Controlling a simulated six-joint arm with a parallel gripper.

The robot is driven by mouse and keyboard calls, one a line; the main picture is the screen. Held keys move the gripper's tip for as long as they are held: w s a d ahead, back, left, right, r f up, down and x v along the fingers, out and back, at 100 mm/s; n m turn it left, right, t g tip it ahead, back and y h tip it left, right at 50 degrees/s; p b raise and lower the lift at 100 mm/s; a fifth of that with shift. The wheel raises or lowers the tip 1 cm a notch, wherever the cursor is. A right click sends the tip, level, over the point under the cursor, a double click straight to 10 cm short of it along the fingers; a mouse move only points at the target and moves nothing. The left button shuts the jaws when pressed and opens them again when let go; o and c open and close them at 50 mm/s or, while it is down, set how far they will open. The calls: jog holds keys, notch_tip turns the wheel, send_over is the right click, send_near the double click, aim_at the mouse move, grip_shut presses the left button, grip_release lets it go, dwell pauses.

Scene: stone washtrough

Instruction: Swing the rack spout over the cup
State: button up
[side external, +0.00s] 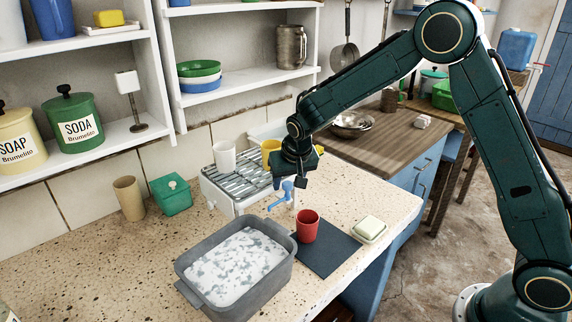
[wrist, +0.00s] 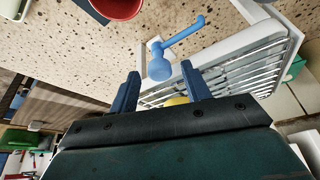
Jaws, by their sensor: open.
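The blue spout (side external: 282,193) is on the front of the white dish rack (side external: 213,192). Its thin arm points toward the grey basin, to the left of the red cup (side external: 307,226), not over it. The cup stands upright on a dark mat (side external: 330,252). In the wrist view the spout (wrist: 160,66) has its round end just beyond my open gripper (wrist: 160,75), roughly between the fingertips, with its arm reaching up right. The cup (wrist: 120,5) is cut off at the top left. My gripper (side external: 299,182) is empty at the rack's front; contact with the spout is unclear.
The grey basin (side external: 185,270) with white suds stands left of the mat. A soap dish (side external: 369,230) lies at its right. A white cup (side external: 224,156) and a yellow cup (side external: 269,152) stand at the rack. A beige tumbler (side external: 128,197) and green box (side external: 171,195) stand left.

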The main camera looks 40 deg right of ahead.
jog(key=shift+f, duration=0.2)
jog(key=c, duration=1)
